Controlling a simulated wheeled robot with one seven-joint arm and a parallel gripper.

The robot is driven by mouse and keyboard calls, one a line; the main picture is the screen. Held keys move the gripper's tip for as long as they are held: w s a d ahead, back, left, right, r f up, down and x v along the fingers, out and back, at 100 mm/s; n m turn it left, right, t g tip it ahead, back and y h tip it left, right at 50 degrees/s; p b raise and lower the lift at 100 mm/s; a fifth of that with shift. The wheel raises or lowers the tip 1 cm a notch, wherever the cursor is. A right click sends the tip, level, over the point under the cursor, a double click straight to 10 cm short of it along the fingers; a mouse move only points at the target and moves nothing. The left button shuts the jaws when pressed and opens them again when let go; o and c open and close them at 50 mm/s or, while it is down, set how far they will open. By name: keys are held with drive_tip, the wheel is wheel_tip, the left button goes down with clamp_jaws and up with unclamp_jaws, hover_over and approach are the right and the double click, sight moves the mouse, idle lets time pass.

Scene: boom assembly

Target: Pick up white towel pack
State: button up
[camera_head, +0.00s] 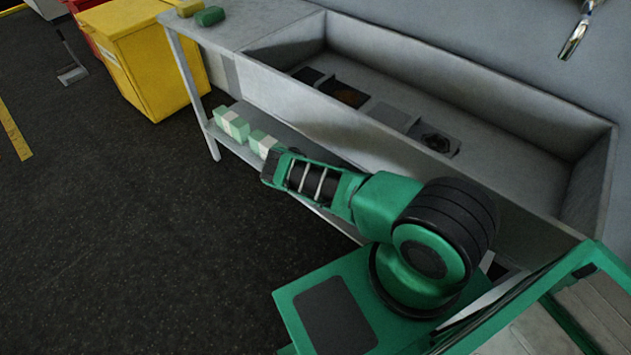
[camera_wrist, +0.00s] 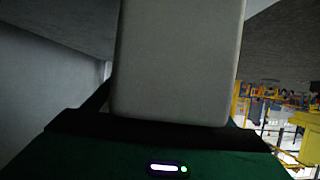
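In the head view, pale green and white packs stand in a row on the low shelf under the sink. One white pack (camera_head: 230,121) is at the left, between green ones (camera_head: 241,129). Another white pack (camera_head: 267,146) is at the right end, right beside my gripper (camera_head: 272,166). My arm reaches left to the shelf edge. In the wrist view a large pale grey block with rounded corners (camera_wrist: 178,65) fills the middle, very close to the gripper body. The fingers are not clearly visible, so I cannot tell whether they grip it.
The sink basin (camera_head: 480,95) with dark trays (camera_head: 343,92) stands above the shelf (camera_head: 226,141). A table leg (camera_head: 190,90) and a yellow bin (camera_head: 150,55) are at the left.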

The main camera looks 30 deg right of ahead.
drive_tip(key=c, duration=1.3)
drive_tip(key=shift+o, duration=0.2)
